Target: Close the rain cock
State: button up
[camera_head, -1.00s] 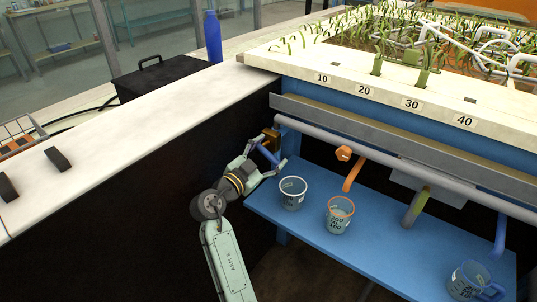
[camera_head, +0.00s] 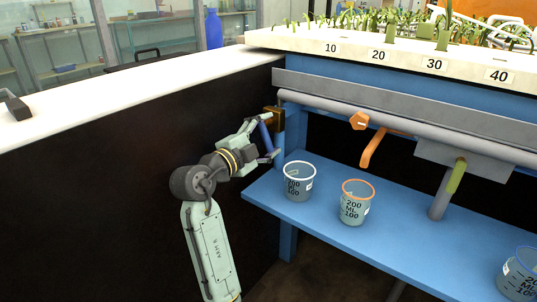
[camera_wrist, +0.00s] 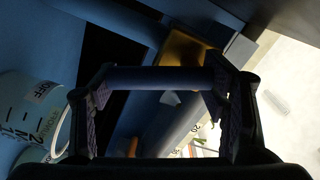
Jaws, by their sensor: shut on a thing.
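A brass cock body (camera_head: 274,113) sits at the left end of the grey pipe under the flume bed. It also shows in the wrist view (camera_wrist: 185,48). A blue bar-shaped lever (camera_head: 266,136) hangs slanted below it. I see no label naming this cock. My gripper (camera_head: 265,139) reaches it from the left, with one finger at each end of the lever. In the wrist view the lever (camera_wrist: 160,78) spans the space between the two fingertips of my gripper (camera_wrist: 158,88), which is shut on it. The join between lever and body is partly hidden.
A white-rimmed beaker (camera_head: 299,182) and an orange-rimmed beaker (camera_head: 355,203) stand on the blue shelf (camera_head: 400,235) close right of my gripper. An orange spout (camera_head: 372,148) and a grey outlet (camera_head: 440,198) hang farther right. A dark wall (camera_head: 110,190) lies left.

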jog(key=shift+w+a+f+m+b, duration=0.1)
jog(key=shift+f+m+b, duration=0.05)
jog(key=shift+m+b, duration=0.45)
jog(key=shift+w+a+f+m+b, duration=0.1)
jog(key=shift+m+b, duration=0.3)
jog(key=shift+b, duration=0.35)
jog(key=o, duration=1.7)
jog(key=shift+r, duration=0.1)
jog(key=shift+s, duration=0.1)
jog(key=v, duration=1.2)
